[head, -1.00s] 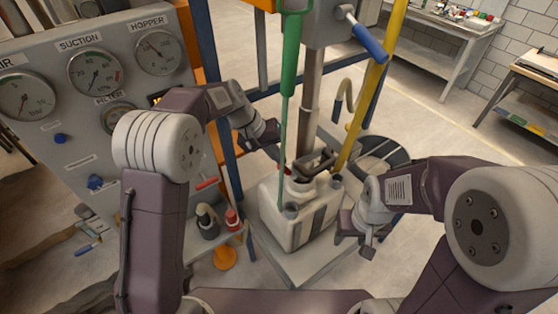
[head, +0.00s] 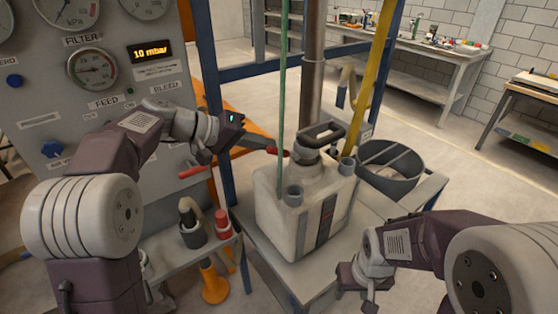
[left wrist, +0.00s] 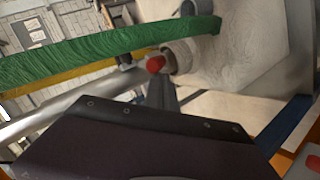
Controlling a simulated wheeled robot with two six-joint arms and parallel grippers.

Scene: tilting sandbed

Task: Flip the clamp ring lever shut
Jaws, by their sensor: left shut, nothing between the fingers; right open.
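The clamp ring (head: 304,156) sits around the neck of a cream container (head: 283,212) with a black top handle (head: 322,135). Its lever shows as a red tip (head: 279,151) on the left of the neck. The red lever tip (left wrist: 155,64) also shows in the left wrist view, beside the neck (left wrist: 181,57). My left gripper (head: 264,146) is shut and empty, its fingertips close to the red tip; I cannot tell whether they touch. The rest of the lever is hidden or too small to make out. My right gripper (head: 358,289) is open, low at the container's right.
A green hose (head: 283,90) hangs in front of the container and crosses the left wrist view. A gauge panel (head: 95,105) stands left, with a red handle (head: 193,172) near it. A grey bucket (head: 390,166) and yellow pole (head: 375,85) are behind right.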

